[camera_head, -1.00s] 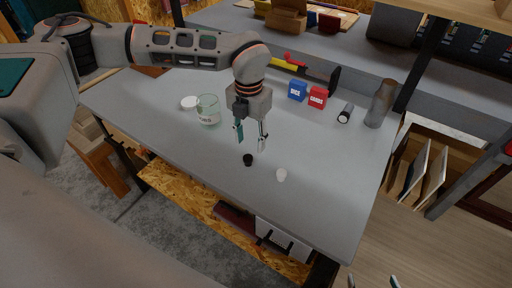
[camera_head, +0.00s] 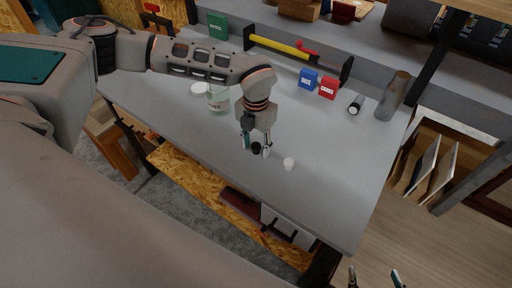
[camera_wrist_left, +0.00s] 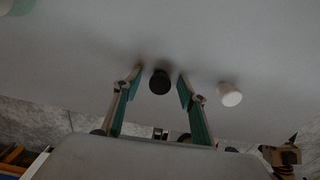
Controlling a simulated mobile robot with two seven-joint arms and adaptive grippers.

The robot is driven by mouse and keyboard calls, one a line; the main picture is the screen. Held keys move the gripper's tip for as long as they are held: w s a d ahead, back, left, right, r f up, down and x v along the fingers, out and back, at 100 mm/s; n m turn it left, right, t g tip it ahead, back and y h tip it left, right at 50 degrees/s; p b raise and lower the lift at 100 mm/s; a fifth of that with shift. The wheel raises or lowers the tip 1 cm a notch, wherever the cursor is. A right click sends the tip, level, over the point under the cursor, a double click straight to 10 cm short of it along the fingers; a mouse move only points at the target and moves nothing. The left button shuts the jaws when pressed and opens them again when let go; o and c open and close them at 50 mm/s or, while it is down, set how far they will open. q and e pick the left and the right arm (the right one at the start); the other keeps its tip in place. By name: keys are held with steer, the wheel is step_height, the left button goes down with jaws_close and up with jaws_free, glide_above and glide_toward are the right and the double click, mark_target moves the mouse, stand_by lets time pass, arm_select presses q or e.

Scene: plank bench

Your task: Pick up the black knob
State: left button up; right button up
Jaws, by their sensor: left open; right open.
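The black knob (camera_head: 256,149) sits on the grey bench top near its front edge. In the left wrist view the knob (camera_wrist_left: 160,82) lies between the two fingertips, with a gap on each side. My left gripper (camera_head: 257,147) is open and lowered around the knob; it also shows in the left wrist view (camera_wrist_left: 160,80) with its green-lined fingers apart. I cannot tell whether the fingertips touch the bench. My right gripper (camera_head: 374,280) shows only as fingertips at the bottom edge, open and away from the bench.
A white knob (camera_head: 289,164) stands just right of the black one. A glass jar (camera_head: 218,101), a white lid (camera_head: 199,90), a blue box (camera_head: 309,80), a red box (camera_head: 328,88), a flashlight (camera_head: 356,104) and a bottle (camera_head: 394,96) stand farther back. The bench's right part is clear.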

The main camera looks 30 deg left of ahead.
arm_select(q)
steer(key=c, duration=1)
arm_select(e)
steer(key=shift+s+f, duration=0.1)
steer(key=shift+f, duration=0.1)
steer(key=shift+f, duration=0.1)
arm_select(q)
steer(key=shift+r, duration=0.1)
